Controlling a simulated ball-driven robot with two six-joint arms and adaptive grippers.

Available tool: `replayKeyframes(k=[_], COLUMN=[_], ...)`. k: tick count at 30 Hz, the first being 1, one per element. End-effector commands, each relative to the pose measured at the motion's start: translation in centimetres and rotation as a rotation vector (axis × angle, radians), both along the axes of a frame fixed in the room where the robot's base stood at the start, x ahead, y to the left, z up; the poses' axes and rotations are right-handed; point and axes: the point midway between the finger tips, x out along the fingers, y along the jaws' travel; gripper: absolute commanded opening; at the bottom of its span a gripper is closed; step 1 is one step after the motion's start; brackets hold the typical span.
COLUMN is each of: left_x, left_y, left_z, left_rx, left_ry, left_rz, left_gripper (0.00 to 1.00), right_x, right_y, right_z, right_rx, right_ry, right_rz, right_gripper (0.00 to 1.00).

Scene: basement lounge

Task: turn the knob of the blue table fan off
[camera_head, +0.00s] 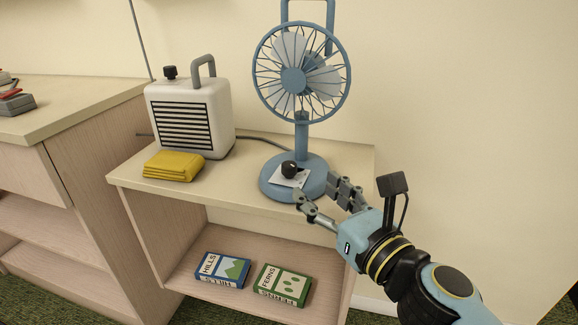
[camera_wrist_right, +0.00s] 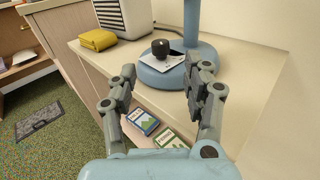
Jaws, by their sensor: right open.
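The blue table fan (camera_head: 293,80) stands upright on the right part of the small shelf table. Its round blue base carries a black knob (camera_head: 289,169) on a pale plate. In the right wrist view the knob (camera_wrist_right: 160,47) shows beyond and between my fingertips. My right gripper (camera_head: 318,193) is open and empty at the front right of the fan base. The knob is a short way ahead of the fingers, and they look apart from it. In the right wrist view the two fingers (camera_wrist_right: 163,83) are spread wide. My left gripper is not in view.
A white heater (camera_head: 188,118) with a black knob and a folded yellow cloth (camera_head: 173,166) stand left of the fan on the table top (camera_head: 237,176). Two boxes, one blue (camera_head: 222,270) and one green (camera_head: 283,285), lie on the lower shelf. A cabinet (camera_head: 70,110) is at left.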

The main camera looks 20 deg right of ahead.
Motion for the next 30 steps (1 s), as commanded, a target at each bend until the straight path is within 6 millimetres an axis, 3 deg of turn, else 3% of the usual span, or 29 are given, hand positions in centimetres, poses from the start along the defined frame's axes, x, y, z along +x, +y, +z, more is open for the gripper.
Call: replayKeyframes(k=[15,28,30], left_x=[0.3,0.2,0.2], left_y=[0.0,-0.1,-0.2], left_z=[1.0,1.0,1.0], left_rx=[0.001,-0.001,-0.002], left_ry=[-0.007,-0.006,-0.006], left_rz=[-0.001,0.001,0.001], left_gripper=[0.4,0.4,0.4], right_x=[8.9,10.0,10.0], right_y=[1.7,1.9,1.9], right_z=[0.1,0.0,0.0], right_rx=[0.0,-0.001,-0.002], right_ry=[-0.001,0.001,0.001], right_rz=[0.0,0.0,0.0], right_gripper=[0.5,0.5,0.41])
